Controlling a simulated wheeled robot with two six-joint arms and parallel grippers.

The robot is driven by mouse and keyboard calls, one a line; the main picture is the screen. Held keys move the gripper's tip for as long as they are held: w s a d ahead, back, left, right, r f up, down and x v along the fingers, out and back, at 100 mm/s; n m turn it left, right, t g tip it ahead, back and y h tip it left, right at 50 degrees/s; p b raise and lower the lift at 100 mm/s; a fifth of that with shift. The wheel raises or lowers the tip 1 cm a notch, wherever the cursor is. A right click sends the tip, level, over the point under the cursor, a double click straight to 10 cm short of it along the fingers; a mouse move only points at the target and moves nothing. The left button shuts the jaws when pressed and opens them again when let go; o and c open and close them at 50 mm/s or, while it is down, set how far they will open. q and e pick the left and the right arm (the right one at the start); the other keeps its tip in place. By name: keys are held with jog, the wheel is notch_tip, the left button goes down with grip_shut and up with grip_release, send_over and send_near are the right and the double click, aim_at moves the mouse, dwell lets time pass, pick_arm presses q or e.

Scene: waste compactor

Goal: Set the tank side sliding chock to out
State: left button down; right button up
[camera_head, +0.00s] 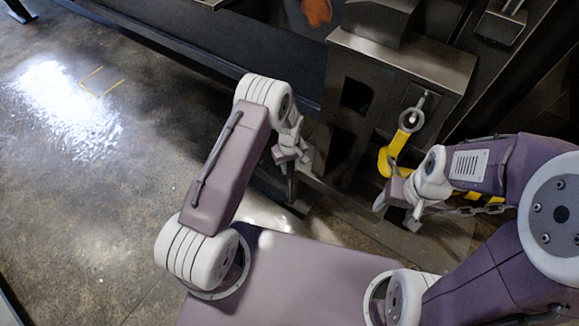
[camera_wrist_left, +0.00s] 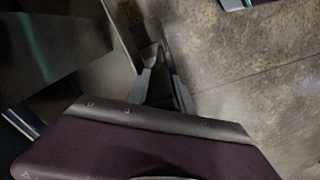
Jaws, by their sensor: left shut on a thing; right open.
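My left gripper (camera_head: 290,160) is beside the dark machine frame, left of the yellow hook. In the left wrist view its fingers (camera_wrist_left: 160,82) are shut on a dark bar (camera_wrist_left: 147,36), which may be part of the tank side sliding chock. The bar's far end shows beyond the fingertips; the rest is hidden by the fingers and wrist. I cannot tell from these views whether the chock is in or out.
A yellow hook (camera_head: 405,135) hangs on the dark machine housing (camera_head: 400,58). A low dark rail (camera_head: 345,210) runs beneath. The concrete floor (camera_head: 90,190) at the left is clear.

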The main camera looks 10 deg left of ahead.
dwell(0.6)
pick_arm(q)
jog(key=w+a+b, duration=0.1)
jog(key=w+a, duration=0.3)
jog(key=a, duration=0.7)
jog(key=shift+w+a, duration=0.2)
jog(key=shift+a, duration=0.2)
jog(key=shift+r, duration=0.1)
jog(key=c, duration=1.1)
grip_release()
jog(key=shift+a, duration=0.1)
